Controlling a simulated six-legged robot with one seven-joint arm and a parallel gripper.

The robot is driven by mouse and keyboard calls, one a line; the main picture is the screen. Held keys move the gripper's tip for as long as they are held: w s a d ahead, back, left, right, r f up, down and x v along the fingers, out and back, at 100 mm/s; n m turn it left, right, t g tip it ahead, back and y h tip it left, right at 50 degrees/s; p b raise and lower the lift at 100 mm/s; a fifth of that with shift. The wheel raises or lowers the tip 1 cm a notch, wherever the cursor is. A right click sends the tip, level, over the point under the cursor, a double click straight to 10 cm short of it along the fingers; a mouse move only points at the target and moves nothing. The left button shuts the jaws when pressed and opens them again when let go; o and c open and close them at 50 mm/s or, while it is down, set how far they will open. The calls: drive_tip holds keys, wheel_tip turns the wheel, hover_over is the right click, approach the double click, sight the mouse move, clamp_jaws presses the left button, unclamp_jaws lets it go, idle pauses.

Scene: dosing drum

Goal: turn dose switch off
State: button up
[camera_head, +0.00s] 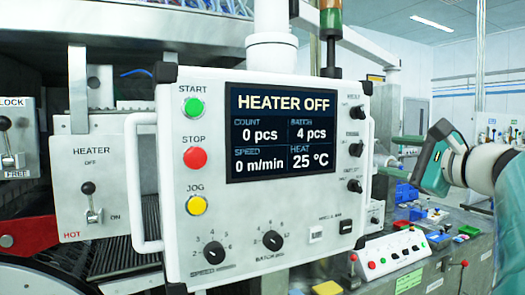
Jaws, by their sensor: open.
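No dose label can be read, so I cannot tell which control is the dose switch. The white control panel (262,190) fills the middle of the head view. Its right side has several dark rotary knobs (356,149) with labels too small to read. A small black rocker switch (346,226) sits near its lower right corner. A low white control box (395,252) with small buttons and switches stands on the bench to the right. My gripper (426,160), teal and dark, is at the right, open and empty, visibly apart from the panel's right edge.
A heater box (91,190) with a lever (91,203) stands left of the panel. White handles (145,170) flank the panel. The bench (455,250) holds blue bins (405,193) and loose small parts. A signal column (331,40) rises behind the panel.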

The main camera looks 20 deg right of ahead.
sight(358, 150)
drive_tip(key=w, duration=0.9)
drive_tip(key=shift+a, duration=0.15)
drive_tip(key=shift+s, duration=0.15)
drive_tip(key=c, duration=1)
